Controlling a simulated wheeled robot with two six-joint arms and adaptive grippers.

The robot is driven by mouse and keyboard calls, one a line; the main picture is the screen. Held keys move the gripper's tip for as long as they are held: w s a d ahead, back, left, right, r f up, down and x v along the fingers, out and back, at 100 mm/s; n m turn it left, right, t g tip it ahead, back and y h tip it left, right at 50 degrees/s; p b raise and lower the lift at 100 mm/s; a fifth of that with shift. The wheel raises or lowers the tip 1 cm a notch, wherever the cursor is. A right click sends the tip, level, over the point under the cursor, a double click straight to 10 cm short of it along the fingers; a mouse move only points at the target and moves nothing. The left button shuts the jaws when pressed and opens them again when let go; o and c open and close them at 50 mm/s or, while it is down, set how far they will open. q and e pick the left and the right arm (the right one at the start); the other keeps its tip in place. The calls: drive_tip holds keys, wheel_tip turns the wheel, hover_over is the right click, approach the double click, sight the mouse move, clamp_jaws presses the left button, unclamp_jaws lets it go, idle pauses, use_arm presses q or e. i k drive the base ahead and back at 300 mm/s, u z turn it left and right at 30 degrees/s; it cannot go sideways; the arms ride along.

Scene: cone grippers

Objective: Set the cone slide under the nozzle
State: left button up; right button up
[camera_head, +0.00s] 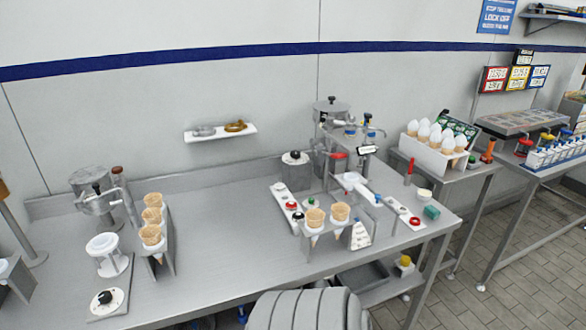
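A steel dispenser (331,105) stands at the back right of the steel bench, with hoses, small valves and a red part low on its front. I cannot clearly tell which part is the nozzle. Below it sits a white slide-like piece (353,184) with a blue tip (377,198) pointing to the front right. In front of that, a metal holder carries a left cone (315,217) and a right cone (340,211), both upright. The slide piece looks empty, and I cannot tell its exact alignment under the dispenser. Neither of my grippers is in view.
The bench (221,235) has free room in its middle. At left, a cone rack (164,250) holds cones beside a white cup stand (104,250). Control panels (285,206) with red and green buttons flank the dispenser. A white box of wrapped cones (430,158) stands right.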

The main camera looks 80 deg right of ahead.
sight(349, 181)
drive_tip(key=u, duration=0.1)
drive_tip(key=k, duration=1.3)
drive_tip(key=z, duration=2.35)
drive_tip(key=i, duration=0.35)
drive_tip(key=u, duration=0.15)
